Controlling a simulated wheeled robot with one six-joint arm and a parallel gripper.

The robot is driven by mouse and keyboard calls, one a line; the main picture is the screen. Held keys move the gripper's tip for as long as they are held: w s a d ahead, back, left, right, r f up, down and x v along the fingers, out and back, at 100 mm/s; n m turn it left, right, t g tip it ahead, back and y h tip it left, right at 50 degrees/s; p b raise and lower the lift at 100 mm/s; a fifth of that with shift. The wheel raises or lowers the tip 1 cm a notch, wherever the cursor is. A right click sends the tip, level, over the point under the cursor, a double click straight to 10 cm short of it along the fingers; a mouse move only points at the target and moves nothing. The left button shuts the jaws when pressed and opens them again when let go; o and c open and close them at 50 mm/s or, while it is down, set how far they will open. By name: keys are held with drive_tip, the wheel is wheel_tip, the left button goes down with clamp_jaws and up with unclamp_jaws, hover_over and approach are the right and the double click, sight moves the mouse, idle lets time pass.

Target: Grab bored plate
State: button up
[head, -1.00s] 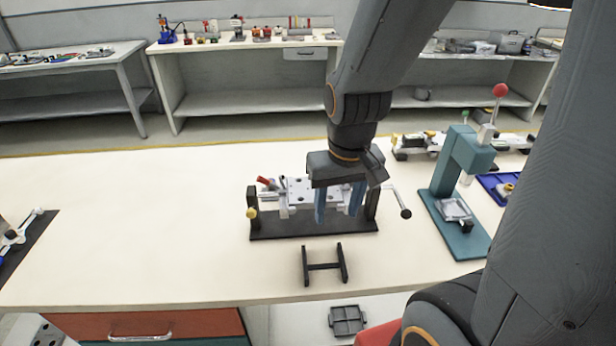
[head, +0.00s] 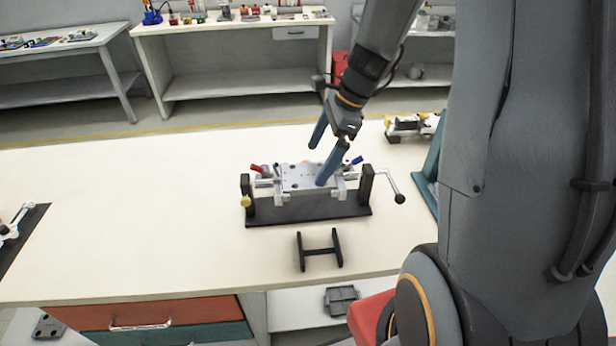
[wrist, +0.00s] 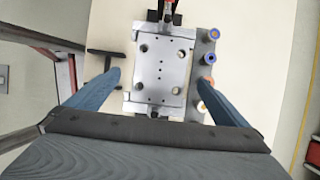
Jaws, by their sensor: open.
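The bored plate (head: 300,177) is a light grey metal plate with several holes. It lies level in the black-based fixture (head: 310,213) on the bench, with a red-handled clamp at its left and a blue-handled one at its right. In the wrist view the plate (wrist: 160,75) lies ahead, between the lines of the two fingers. My gripper (head: 322,155) is open, with blue fingers. In the head view it is over the plate's right part, one finger overlapping the plate. In the wrist view the fingers (wrist: 162,80) stand apart on either side. Contact cannot be told.
A black H-shaped stand (head: 320,250) stands in front of the fixture. A crank handle (head: 398,192) sticks out at the fixture's right. A teal press (head: 428,175) is partly hidden behind my arm.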

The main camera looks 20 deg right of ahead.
sight(308, 175)
drive_tip(key=shift+p+x, duration=0.65)
drive_tip(key=shift+x, duration=1.8)
drive_tip(key=shift+w, duration=0.1)
drive_tip(key=c, duration=1.7)
drive_tip(key=shift+r, duration=0.1)
drive_tip(key=shift+c, duration=0.2)
